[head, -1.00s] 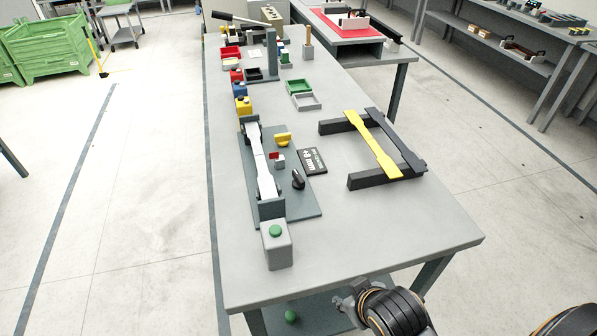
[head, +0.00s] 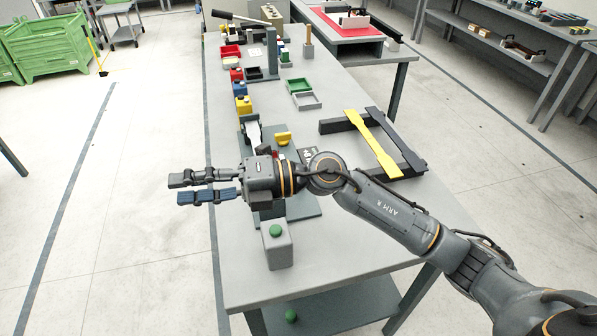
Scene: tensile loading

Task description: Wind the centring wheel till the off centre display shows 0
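The off centre display (head: 308,153) is a small dark panel on the bench, mostly covered by my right arm in the head view; its figure cannot be read. The centring wheel is not visible, and my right arm covers the area beside the display. A pale strip (head: 254,134) lies along the grey fixture (head: 303,207), its middle and near end hidden by my arm. My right gripper (head: 178,189) reaches across above the fixture and points left, past the bench's left edge. My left gripper is out of view.
A grey box with a green button (head: 277,246) stands just in front of my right gripper's wrist. A yellow bar (head: 371,143) lies across a dark frame on the right. Coloured blocks and trays (head: 301,86) line the far bench. The front right of the bench is clear.

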